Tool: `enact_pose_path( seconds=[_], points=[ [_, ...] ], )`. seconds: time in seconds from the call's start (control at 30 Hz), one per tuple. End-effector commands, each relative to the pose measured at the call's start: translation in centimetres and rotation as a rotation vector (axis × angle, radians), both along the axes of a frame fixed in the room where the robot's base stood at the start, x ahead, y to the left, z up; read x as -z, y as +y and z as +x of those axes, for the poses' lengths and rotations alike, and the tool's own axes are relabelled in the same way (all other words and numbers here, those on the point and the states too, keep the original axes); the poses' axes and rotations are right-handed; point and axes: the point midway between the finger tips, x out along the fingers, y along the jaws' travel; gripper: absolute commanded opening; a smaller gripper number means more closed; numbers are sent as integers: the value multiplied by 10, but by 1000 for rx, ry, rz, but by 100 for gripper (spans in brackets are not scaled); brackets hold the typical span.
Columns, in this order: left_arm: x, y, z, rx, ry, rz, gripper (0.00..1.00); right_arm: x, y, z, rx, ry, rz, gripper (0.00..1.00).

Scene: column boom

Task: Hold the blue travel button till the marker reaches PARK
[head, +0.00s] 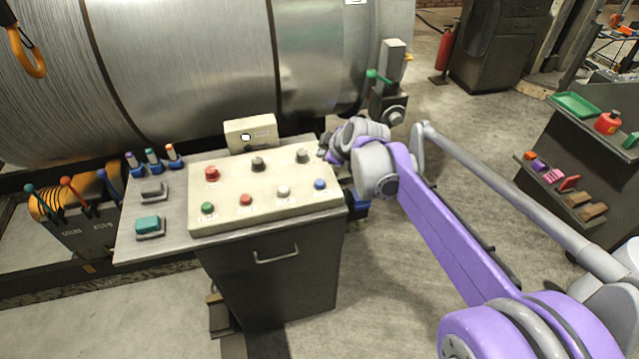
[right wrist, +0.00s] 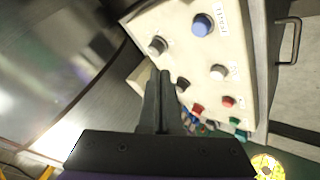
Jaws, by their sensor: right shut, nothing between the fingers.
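The blue button (head: 320,184) sits at the front right corner of the cream control panel (head: 240,222). In the right wrist view the blue button (right wrist: 202,25) shows uncovered, with a label beside it. My right gripper (head: 326,152) is at the panel's far right corner. Its fingers (right wrist: 160,78) are shut, empty, and apart from the blue button. A small cream box (head: 262,132) with a little window stands behind the panel. I cannot make out a marker or the word PARK on it. My left gripper is not in view.
Other controls share the panel: a red button (head: 211,174), a green one (head: 208,208), a white one (head: 283,192) and dark knobs (head: 258,164). A large metal drum (head: 180,70) stands close behind. A tool shelf (head: 540,170) is at the right, with open floor between.

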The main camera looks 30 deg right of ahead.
Motion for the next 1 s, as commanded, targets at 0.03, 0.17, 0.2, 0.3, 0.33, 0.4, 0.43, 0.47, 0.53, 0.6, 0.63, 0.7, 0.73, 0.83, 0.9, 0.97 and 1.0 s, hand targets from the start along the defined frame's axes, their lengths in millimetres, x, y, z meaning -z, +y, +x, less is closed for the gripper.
enact_pose_path(
  seconds=[0.03,0.17,0.2,0.3,0.33,0.4,0.43,0.47,0.53,0.6,0.63,0.7,0.73,0.83,0.9,0.97,1.0],
  points=[
    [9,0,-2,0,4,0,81,11,0,-1,-1,2,1,0],
    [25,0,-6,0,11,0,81,29,0,-1,-1,2,1,0],
    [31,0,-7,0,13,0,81,35,0,-1,-1,2,1,0],
    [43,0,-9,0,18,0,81,50,0,-1,-1,2,1,0],
    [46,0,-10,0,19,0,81,54,0,0,-1,2,1,0],
    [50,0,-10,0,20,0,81,61,0,0,-1,1,1,0],
    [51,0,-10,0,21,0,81,64,0,0,-1,1,1,0],
    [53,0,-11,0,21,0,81,67,0,0,-1,1,1,0],
    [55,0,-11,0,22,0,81,71,0,0,-1,1,1,0],
    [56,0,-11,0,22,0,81,73,0,0,-1,1,1,0],
    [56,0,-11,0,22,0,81,73,0,0,0,0,0,0],
    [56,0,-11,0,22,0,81,73,0,0,0,0,0,0],
    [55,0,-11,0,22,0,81,73,0,0,0,0,0,0],
    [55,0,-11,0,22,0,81,73,0,0,0,0,0,0],
    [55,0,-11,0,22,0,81,73,0,0,0,0,0,0],
    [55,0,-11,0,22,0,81,73,0,0,0,0,0,0],
    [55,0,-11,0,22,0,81,73,0,0,0,0,0,0]
  ],
)
